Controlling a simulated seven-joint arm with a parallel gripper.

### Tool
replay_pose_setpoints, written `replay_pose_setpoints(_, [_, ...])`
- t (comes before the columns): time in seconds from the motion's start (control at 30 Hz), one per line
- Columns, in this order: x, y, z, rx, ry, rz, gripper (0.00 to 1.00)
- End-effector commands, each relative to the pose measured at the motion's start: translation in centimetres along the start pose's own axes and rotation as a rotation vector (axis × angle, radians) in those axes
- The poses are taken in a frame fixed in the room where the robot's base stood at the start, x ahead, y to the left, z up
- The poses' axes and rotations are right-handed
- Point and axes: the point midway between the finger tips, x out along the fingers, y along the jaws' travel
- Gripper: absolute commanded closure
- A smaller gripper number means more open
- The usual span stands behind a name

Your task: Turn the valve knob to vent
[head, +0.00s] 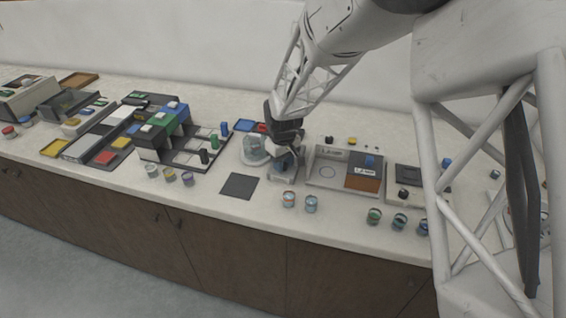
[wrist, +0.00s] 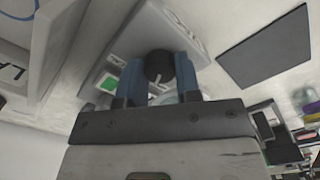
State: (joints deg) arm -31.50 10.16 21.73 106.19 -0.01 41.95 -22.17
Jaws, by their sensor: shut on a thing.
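The valve knob (wrist: 158,64) is round and black with a thin white pointer mark. In the wrist view it sits between the two blue fingers of my gripper (wrist: 160,72), which are shut on it. The knob is on a light grey panel (wrist: 120,62) with a green square (wrist: 110,83) on the left. In the head view my gripper (head: 284,165) is down at a small grey unit beside a pale rounded device (head: 256,148). The knob is hidden there by the gripper.
A flat dark pad (head: 239,186) lies in front on the left.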

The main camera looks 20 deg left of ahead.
Motion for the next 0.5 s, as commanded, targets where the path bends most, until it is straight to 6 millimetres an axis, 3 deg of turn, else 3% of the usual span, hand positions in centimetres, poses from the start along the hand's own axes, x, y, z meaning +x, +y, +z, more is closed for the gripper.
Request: replay_pose_setpoints(0.5, [-0.11,0.02,-0.04,-0.235,0.001,0.001,0.93])
